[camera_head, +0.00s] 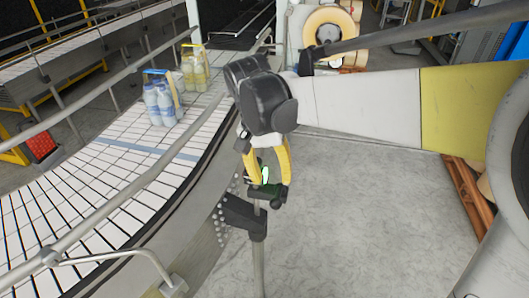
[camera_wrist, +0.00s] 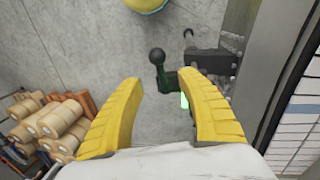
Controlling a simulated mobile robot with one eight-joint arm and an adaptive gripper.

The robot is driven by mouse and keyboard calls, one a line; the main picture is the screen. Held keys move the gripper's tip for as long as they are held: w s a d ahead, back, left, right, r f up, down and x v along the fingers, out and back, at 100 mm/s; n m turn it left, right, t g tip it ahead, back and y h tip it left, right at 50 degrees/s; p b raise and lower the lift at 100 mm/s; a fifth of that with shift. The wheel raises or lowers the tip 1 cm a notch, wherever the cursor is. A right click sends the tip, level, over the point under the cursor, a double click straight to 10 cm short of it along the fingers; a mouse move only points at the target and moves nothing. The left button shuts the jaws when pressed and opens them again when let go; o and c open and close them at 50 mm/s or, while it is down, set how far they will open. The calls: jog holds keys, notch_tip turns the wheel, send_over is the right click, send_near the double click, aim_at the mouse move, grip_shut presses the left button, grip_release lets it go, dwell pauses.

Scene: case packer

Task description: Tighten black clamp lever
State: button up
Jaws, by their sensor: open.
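The black clamp lever (camera_wrist: 157,57) has a round ball knob and a dark, greenish arm, with a bright green patch beside it in the wrist view. It joins a black clamp block (camera_wrist: 208,62) on the conveyor's side. In the head view the lever (camera_head: 264,190) sits on top of a grey post, partly hidden by my gripper. My gripper (camera_head: 268,172) is open with yellow fingers pointing down at the lever. In the wrist view its fingers (camera_wrist: 163,88) are apart with nothing held; the lever shows between and beyond the tips. Contact cannot be told.
A curved conveyor (camera_head: 110,190) with metal guard rails runs along the left. Bottle packs (camera_head: 162,100) stand on it. A pallet with rolls (camera_wrist: 50,125) lies to the left in the wrist view. The grey floor right of the post is clear.

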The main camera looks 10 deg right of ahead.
jog(key=shift+w+a+r, duration=0.1)
jog(key=shift+a+r, duration=0.05)
jog(key=shift+r, duration=0.8)
jog(key=shift+a+r, duration=0.15)
jog(key=shift+r, duration=0.8)
